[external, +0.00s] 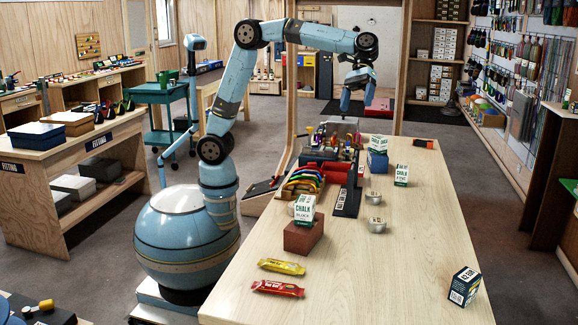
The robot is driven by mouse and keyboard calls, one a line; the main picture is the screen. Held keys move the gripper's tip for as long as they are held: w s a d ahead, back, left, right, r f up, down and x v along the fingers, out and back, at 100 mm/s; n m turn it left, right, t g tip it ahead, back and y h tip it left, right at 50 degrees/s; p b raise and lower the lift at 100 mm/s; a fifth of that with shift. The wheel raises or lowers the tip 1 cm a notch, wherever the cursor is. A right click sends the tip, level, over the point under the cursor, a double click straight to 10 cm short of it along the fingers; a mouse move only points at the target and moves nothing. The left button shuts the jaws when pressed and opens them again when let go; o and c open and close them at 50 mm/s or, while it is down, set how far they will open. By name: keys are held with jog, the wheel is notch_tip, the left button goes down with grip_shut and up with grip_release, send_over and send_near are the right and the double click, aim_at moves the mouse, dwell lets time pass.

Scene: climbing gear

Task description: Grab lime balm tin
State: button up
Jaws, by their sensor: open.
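Two small round silver tins sit on the wooden table in the external view, a farther tin (374,197) and a nearer tin (377,225). They are too small for me to read a label or see a lime colour, so I cannot tell which is the lime balm tin. My gripper (357,104) hangs pointing down above the far part of the table, well above and behind both tins. Its fingers are apart and nothing shows between them.
A chalk box (304,209) stands on a red-brown block (303,238). Another green-and-white box (401,175) stands at the right. A rack of colourful gear (306,180) lies left of the tins. Two wrapped bars (282,266) and a dark box (464,286) are nearer. The table's right middle is clear.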

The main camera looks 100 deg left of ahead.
jog(key=shift+w+d+f+n+g+h, duration=0.85)
jog(key=shift+w+f+n+h, duration=0.35)
jog(key=shift+w, duration=2.2)
jog(key=shift+w+d+f+n+g+h, duration=0.65)
jog(key=shift+w+d+f+n+h, duration=0.55)
jog(key=shift+w, duration=2.15)
send_near(379, 218)
jog(key=shift+m, duration=0.3)
jog(key=a+r, duration=0.2)
jog(key=a, duration=0.1)
jog(key=shift+w+r, duration=0.25)
jog(key=shift+d+f, duration=0.15)
jog(key=shift+f, duration=0.15)
jog(key=x, duration=0.8)
jog(key=shift+w+f+x, duration=0.15)
jog(key=shift+x, duration=1.2)
jog(key=shift+w+f+x, duration=0.1)
jog(key=shift+f+x, duration=0.1)
jog(key=shift+x, duration=1.1)
jog(key=shift+c, duration=0.2)
jog(key=c, duration=1.1)
